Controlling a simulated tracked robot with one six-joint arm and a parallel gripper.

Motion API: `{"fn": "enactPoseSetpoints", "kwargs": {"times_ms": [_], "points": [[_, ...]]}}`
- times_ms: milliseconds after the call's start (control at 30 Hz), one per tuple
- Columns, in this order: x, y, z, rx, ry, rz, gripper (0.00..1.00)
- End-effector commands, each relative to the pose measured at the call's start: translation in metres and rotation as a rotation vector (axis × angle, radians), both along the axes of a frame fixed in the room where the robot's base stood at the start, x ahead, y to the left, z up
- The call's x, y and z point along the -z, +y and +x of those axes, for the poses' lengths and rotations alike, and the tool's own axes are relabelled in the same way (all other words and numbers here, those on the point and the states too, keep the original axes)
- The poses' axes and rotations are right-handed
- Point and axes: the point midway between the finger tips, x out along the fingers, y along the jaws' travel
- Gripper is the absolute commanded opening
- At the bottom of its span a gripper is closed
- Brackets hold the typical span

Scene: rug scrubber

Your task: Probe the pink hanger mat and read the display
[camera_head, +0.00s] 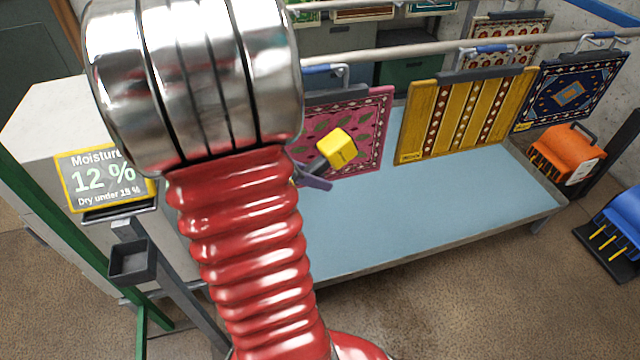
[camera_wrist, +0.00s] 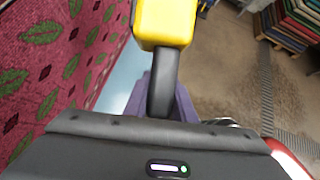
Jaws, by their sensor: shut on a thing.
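The pink mat (camera_head: 365,125) with dark leaves hangs from the rail, partly hidden behind my arm; it fills the left of the wrist view (camera_wrist: 50,60). My gripper (camera_head: 316,178) is shut on the dark handle of a yellow probe (camera_head: 337,147). In the wrist view the yellow probe head (camera_wrist: 165,22) runs out of the top edge, beside the mat. Its tip is not visible, and I cannot tell whether it touches the mat. The display (camera_head: 104,178) at left reads "Moisture 12 %", with a smaller "Dry under" line whose number is unclear.
A yellow striped mat (camera_head: 465,115) and a navy mat (camera_head: 570,90) hang to the right on the same rail (camera_head: 450,46). A pale blue table (camera_head: 420,215) lies below. A small black holder (camera_head: 130,260) sits under the display. An orange machine (camera_head: 565,152) stands right.

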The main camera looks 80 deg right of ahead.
Motion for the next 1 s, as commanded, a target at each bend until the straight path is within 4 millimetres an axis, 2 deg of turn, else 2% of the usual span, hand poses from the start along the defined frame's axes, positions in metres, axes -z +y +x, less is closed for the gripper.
{"fn": "enactPoseSetpoints", "kwargs": {"times_ms": [600, 1000], "points": [[0.000, -0.043, 0.025, 0.003, 0.001, -0.001, 0.00], [0.000, -0.048, 0.027, 0.002, 0.000, -0.001, 0.00]]}}
